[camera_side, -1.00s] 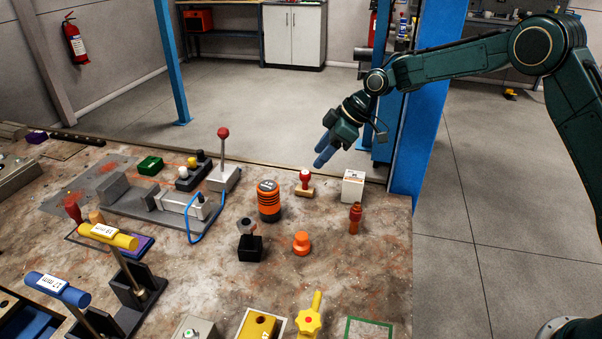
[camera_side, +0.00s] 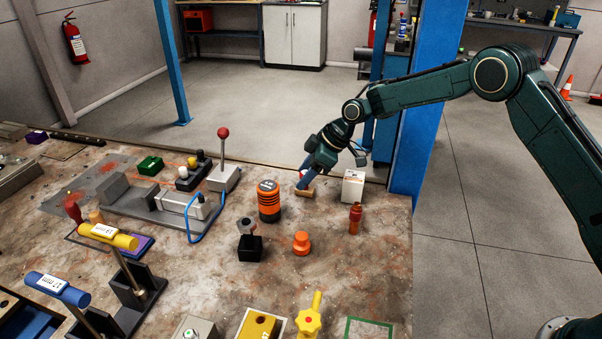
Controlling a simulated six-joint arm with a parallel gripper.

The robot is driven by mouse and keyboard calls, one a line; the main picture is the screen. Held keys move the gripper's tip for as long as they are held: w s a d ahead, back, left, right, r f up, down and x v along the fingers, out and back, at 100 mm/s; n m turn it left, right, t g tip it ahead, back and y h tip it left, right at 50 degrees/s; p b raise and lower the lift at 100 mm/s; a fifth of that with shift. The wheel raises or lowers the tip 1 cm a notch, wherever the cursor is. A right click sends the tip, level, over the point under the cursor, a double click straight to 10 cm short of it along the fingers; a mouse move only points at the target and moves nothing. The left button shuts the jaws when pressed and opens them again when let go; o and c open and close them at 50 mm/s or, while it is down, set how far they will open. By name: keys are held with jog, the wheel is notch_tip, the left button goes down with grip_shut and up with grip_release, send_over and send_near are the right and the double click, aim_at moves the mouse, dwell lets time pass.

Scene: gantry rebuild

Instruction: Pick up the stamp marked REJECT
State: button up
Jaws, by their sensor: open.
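The orange-and-black cylinder (camera_side: 268,204) stands left of my gripper, and the white box (camera_side: 353,186) stands close on its right. A red-brown handled piece (camera_side: 355,216) and an orange knob (camera_side: 301,243) stand nearer the camera. A lever (camera_side: 223,158) rises further left.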

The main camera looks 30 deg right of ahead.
jog(key=shift+x, duration=1)
jog(key=c, duration=1.1)
